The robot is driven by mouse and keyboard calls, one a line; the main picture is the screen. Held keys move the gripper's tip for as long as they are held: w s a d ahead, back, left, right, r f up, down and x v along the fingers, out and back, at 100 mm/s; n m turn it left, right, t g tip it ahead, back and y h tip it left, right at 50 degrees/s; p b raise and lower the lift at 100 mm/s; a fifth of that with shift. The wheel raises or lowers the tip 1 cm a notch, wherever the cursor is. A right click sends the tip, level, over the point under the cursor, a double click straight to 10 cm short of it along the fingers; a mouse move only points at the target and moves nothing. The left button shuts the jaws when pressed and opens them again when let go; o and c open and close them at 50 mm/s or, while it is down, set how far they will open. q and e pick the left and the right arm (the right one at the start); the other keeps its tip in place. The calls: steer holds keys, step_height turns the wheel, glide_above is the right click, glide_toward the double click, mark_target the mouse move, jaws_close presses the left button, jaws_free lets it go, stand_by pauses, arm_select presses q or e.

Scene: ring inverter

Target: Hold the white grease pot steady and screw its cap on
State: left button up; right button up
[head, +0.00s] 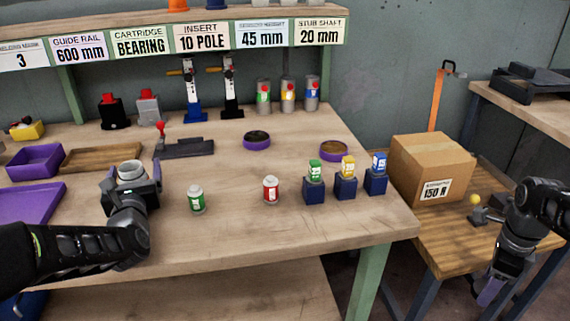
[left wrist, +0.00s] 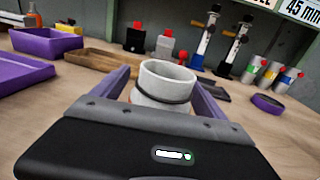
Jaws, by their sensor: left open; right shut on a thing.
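The white grease pot (head: 131,171) stands upright and uncapped at the left of the bench, its round mouth open at the top. In the left wrist view the pot (left wrist: 165,82) has a dark band below its rim, and its lower part is hidden by my gripper's body. My left gripper (head: 132,184) is open, with one purple finger on each side of the pot. My right gripper (head: 488,292) is low at the right, beyond the bench, with its fingers pointing down. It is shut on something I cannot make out. I cannot identify the pot's cap in either view.
A green-labelled pot (head: 196,199) and a red-labelled pot (head: 271,190) stand to the right of the left gripper. Purple bins (head: 35,160) and a wooden tray (head: 102,157) lie left and behind. A cardboard box (head: 430,165) is on the side table. The front middle of the bench is clear.

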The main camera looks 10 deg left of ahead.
arm_select(q)
steer(key=shift+c, duration=0.2)
steer(key=c, duration=1.5)
